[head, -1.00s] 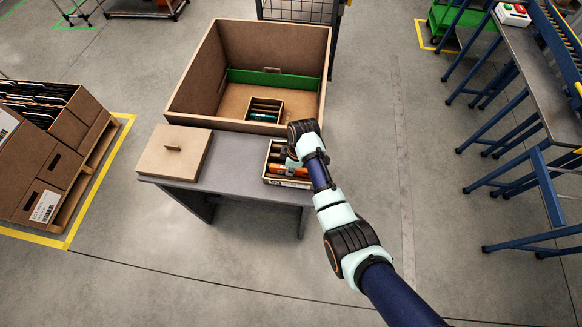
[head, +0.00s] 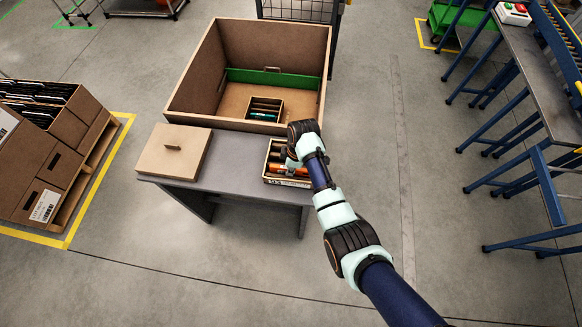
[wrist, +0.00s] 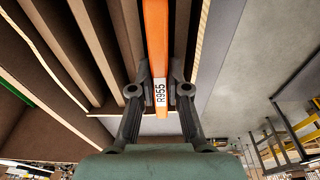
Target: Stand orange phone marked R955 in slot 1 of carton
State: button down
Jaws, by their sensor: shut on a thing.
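The orange phone (wrist: 157,50) marked R955 is between the fingers of my gripper (wrist: 160,100) in the wrist view, its label facing the camera. My gripper is shut on it. In the head view the orange phone (head: 289,170) shows at the small slotted tray (head: 266,176) on the grey table, with my gripper (head: 292,160) over it. Whether the phone still touches the tray is hard to tell. A small slotted carton (head: 251,105) stands inside the big brown box, with a teal item (head: 263,115) in its front part. Slot numbers are not readable.
The big open box (head: 190,105) has high walls and a green strip inside. Bare table lies between lid and tray. A loaded pallet stands far left.

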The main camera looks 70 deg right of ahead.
jog(key=c, duration=1.1)
grip_release()
jog(key=r, duration=0.4)
jog(key=s+r, duration=0.1)
jog(key=r, duration=0.7)
jog(key=shift+s+d, duration=0.2)
jog(key=shift+s, duration=0.15)
jog(key=shift+r, duration=0.1)
notch_tip(320, 180, up, 7)
jog(key=p, duration=0.8)
